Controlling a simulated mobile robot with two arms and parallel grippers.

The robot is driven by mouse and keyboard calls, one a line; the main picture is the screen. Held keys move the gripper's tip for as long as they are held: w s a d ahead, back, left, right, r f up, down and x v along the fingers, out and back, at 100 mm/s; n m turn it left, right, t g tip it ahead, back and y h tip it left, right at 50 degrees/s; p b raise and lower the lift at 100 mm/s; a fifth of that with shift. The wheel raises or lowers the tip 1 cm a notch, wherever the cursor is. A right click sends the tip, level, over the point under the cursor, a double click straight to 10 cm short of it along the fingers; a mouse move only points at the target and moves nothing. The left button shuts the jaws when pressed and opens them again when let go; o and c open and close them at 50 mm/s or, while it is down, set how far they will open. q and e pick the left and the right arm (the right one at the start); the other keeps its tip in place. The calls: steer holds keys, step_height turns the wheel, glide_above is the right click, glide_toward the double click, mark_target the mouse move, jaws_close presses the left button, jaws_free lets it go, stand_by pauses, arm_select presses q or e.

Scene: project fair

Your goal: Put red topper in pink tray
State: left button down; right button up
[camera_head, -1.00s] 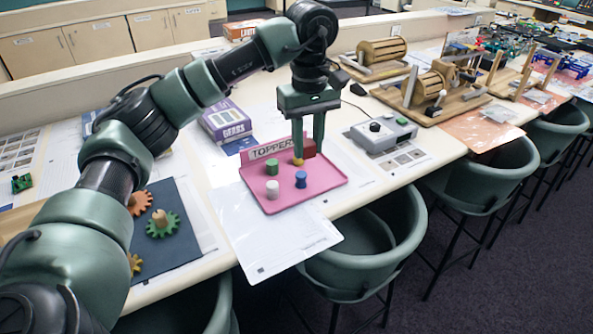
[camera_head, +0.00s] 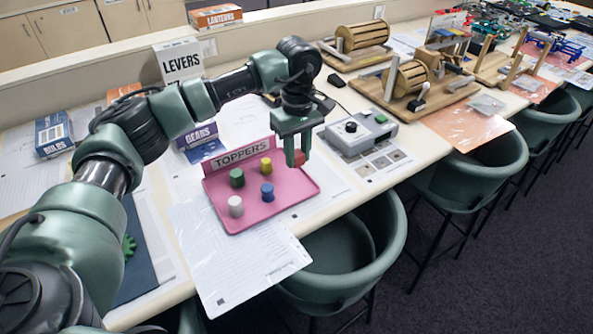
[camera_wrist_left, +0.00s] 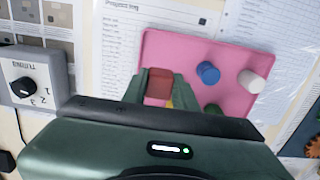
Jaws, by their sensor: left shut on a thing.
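The pink tray (camera_head: 300,190) lies on the table with a "TOPPERS" sign along its back edge. In it stand a green topper (camera_head: 237,178), a yellow topper (camera_head: 266,166), a blue topper (camera_head: 267,192) and a white topper (camera_head: 235,206). My left gripper (camera_head: 297,156) points down at the tray's back right corner, shut on the red topper (camera_head: 299,159). In the left wrist view the red topper (camera_wrist_left: 158,86) sits between the fingers, over one end of the tray (camera_wrist_left: 225,52). Its height above the tray is unclear. My right gripper is not in view.
A grey control box (camera_head: 358,132) stands right of the tray. Boxes of gears (camera_head: 196,136) and levers (camera_head: 180,62) stand behind it. Papers (camera_head: 240,262) lie in front, near the table edge. Green chairs (camera_head: 345,255) stand along that edge.

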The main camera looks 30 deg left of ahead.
mark_target(297, 184)
arm_select(q)
step_height(297, 184, down, 3)
steer(key=shift+s+r, duration=0.1)
steer(key=shift+r, duration=0.1)
step_height(297, 184, down, 4)
steer(key=shift+f+p, duration=0.1)
steer(key=shift+p, duration=0.5)
steer(key=shift+f, duration=0.2)
steer(key=c, duration=1.4)
jaws_free()
steer(key=shift+r, duration=0.1)
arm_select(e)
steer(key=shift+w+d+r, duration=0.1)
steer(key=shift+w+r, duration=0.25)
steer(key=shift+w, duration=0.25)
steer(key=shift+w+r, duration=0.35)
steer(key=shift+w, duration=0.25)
